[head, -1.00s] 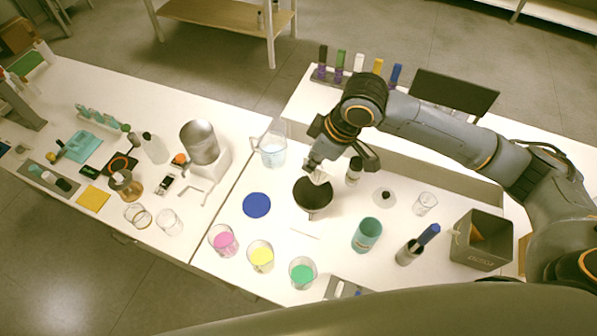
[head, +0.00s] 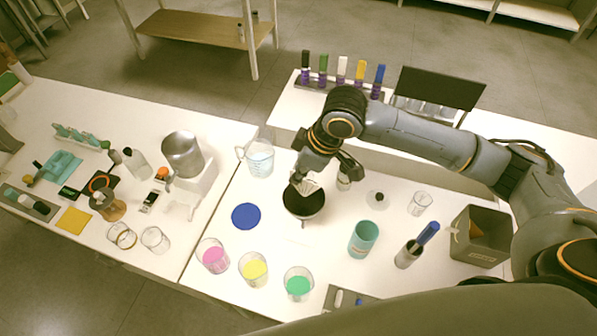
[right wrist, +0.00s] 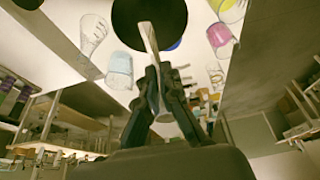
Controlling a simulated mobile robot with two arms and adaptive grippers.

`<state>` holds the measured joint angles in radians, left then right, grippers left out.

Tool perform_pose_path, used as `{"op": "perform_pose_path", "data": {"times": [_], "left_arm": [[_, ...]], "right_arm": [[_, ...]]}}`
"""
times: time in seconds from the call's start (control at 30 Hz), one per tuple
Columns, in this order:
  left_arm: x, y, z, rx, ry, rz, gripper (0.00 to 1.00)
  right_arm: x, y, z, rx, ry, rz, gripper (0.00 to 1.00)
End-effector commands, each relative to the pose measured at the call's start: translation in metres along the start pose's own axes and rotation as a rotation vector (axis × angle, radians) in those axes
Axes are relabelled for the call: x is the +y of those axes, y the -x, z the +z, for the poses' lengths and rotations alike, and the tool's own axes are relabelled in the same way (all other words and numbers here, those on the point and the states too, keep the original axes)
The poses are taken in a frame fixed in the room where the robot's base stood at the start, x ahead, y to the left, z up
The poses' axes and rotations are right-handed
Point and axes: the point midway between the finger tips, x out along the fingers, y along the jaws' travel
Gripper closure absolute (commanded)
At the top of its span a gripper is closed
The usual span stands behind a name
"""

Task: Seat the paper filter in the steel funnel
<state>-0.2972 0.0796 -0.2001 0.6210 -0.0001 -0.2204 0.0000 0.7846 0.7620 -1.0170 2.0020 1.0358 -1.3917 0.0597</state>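The steel funnel (head: 303,208) shows in the head view as a dark, wide bowl standing on the right-hand table. My right gripper (head: 308,180) is over its back rim. It is shut on the pale, pleated paper filter (head: 306,187), which overlaps the funnel's mouth in the picture. In the right wrist view, the filter (right wrist: 149,45) shows nearly edge-on between the fingertips (right wrist: 157,80), in front of the dark funnel mouth (right wrist: 135,14). I cannot tell whether the filter touches the funnel wall. My left gripper is not in view.
A beaker (head: 259,160) stands behind left of the funnel, and a small bottle (head: 343,180) behind right. A blue disc (head: 246,216) lies left. Pink (head: 214,258), yellow (head: 254,270) and green (head: 298,285) beakers stand in front. A teal cup (head: 363,240) is front right.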

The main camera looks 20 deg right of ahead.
Motion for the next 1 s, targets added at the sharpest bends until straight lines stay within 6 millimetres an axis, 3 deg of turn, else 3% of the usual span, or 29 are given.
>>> {"op": "perform_pose_path", "data": {"times": [0.03,0.67,1.0], "left_arm": [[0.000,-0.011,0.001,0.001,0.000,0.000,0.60],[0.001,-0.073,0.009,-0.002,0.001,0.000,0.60],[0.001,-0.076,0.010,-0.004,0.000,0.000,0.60]], "right_arm": [[0.000,-0.009,0.003,0.000,0.000,0.001,1.00],[0.000,-0.057,0.021,0.000,0.001,0.001,1.00],[0.000,-0.075,0.028,0.000,0.000,0.000,1.00]]}}
